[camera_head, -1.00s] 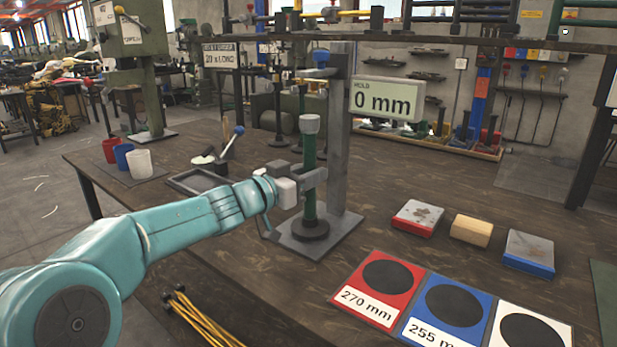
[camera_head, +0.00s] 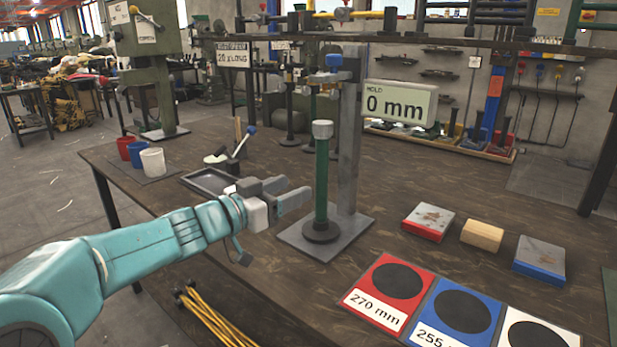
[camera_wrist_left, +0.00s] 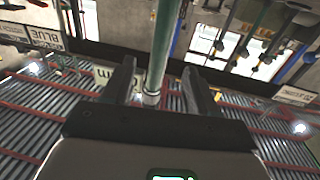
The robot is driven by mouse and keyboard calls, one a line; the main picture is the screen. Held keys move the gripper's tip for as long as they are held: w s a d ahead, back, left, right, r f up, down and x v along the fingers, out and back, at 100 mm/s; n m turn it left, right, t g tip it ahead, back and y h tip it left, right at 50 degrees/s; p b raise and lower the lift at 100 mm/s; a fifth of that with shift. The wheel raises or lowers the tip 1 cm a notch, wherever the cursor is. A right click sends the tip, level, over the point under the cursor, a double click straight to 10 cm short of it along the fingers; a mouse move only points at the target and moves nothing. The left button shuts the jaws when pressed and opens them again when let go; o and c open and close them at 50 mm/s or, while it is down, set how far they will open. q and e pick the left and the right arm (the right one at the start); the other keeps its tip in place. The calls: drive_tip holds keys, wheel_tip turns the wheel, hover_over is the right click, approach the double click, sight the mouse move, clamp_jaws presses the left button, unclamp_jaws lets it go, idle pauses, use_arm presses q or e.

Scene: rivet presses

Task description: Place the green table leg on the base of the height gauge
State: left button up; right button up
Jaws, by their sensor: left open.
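The green table leg (camera_head: 322,185) stands upright on the grey base plate (camera_head: 350,232) of the height gauge, with its dark round foot on the plate and a pale cap on top. The gauge's grey column (camera_head: 349,140) rises behind it, and its display (camera_head: 400,103) reads 0 mm. In the left wrist view, the green leg (camera_wrist_left: 165,45) shows between the two open fingers (camera_wrist_left: 160,85). My right gripper is not in view.
Red 270 mm (camera_head: 372,309) and blue 255 mm (camera_head: 428,333) mats and a white one (camera_head: 515,318) lie at the front right. Several blocks (camera_head: 482,235) lie behind them. A grey tray (camera_head: 205,180) and cups (camera_head: 153,161) stand left. Yellow rods (camera_head: 215,318) lie below.

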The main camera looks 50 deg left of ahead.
use_arm(q)
drive_tip(key=shift+s, duration=1.55)
